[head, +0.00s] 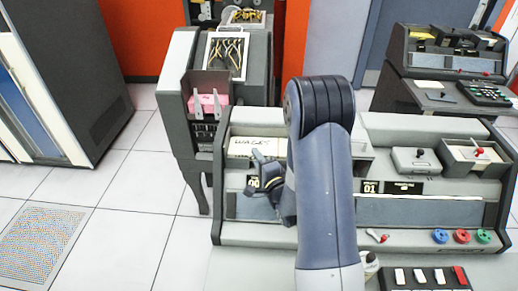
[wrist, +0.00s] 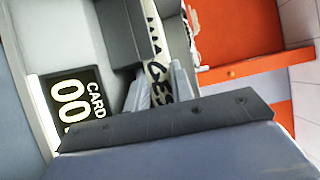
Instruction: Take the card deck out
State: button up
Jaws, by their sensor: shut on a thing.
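The card deck (head: 242,147) shows as a pale, long block with dark hand lettering, "WAGES", on the upper left of the grey card machine (head: 233,220). In the wrist view the lettered deck (wrist: 155,45) runs up and away between my fingers. My gripper (wrist: 162,88) is shut on it. In the head view my gripper (head: 262,165) is just in front of the deck, and my arm hides the deck's right part. I cannot tell whether the deck is clear of its slot.
A black "CARD 00" display (wrist: 78,105) is close to my gripper. A pink block (head: 208,101) sits in a dark bin at left. A grey lever box (head: 415,160) and a red-knobbed box (head: 478,155) stand at right. Tiled floor (head: 130,215) is open at left.

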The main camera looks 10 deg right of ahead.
jog(key=shift+r, duration=0.15)
grip_shut()
notch_tip(320, 180, up, 10)
dwell(0.8)
